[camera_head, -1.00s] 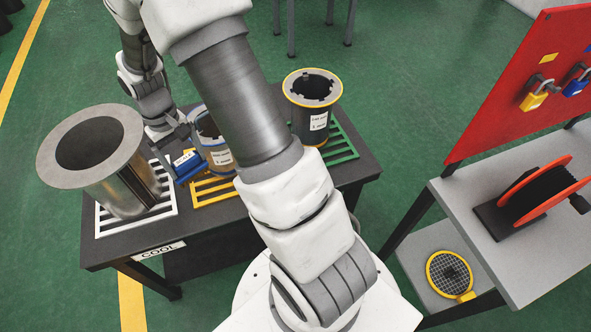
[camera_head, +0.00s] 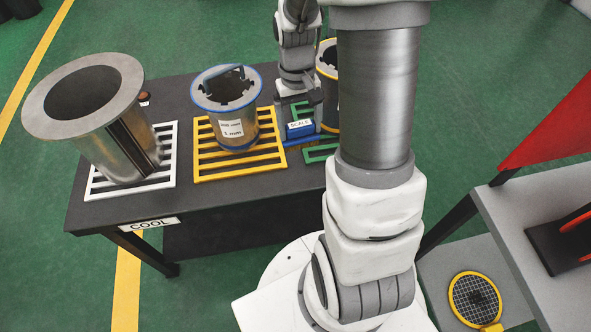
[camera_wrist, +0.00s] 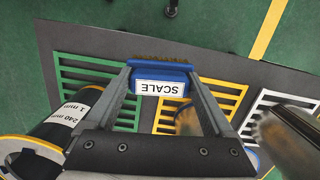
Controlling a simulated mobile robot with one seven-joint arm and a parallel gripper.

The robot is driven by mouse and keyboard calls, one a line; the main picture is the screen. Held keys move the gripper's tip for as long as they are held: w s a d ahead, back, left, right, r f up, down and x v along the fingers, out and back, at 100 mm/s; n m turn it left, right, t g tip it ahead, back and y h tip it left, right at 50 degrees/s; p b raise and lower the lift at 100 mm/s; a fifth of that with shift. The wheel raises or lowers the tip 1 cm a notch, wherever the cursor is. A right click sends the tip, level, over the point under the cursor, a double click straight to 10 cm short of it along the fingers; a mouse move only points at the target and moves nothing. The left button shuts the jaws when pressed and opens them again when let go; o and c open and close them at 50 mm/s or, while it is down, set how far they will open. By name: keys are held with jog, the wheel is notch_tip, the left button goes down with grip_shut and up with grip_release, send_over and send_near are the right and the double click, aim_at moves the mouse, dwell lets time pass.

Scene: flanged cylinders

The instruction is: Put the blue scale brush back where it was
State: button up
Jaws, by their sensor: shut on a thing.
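The blue scale brush (camera_head: 300,128), with its white SCALE label, is between the fingers of my gripper (camera_head: 303,112) in the head view. In the wrist view the brush (camera_wrist: 161,83) sits between both fingertips (camera_wrist: 160,72), its brown bristles showing at the top edge. My gripper is shut on it. In the head view the brush appears over or near the green rack (camera_head: 320,154), beside the yellow-rimmed cylinder (camera_head: 327,72). I cannot tell whether it touches anything below. My arm hides much of that cylinder and the green rack.
A blue-rimmed cylinder (camera_head: 231,130) stands on the yellow rack (camera_head: 212,170). A large grey cylinder (camera_head: 125,150) stands on the white rack (camera_head: 101,187). The dark table (camera_head: 190,205) carries a COOL label. A side bench (camera_head: 530,215) is at the right.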

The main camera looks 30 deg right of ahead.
jog(key=s+d+f+m+b, duration=0.1)
jog(key=s+d+f+b, duration=0.2)
jog(key=s+f+b, duration=0.1)
jog(key=shift+w+a+f+b, duration=0.15)
jog(key=shift+w+f+b, duration=0.45)
jog(key=shift+w+f, duration=2.2)
jog(key=shift+w+a+f+b, duration=0.15)
jog(key=shift+w+f+b, duration=0.45)
jog(key=shift+w+f, duration=2.2)
jog(key=shift+f+b, duration=0.4)
jog(key=shift+f, duration=0.2)
jog(key=o, duration=1.3)
jog(key=shift+r, duration=0.1)
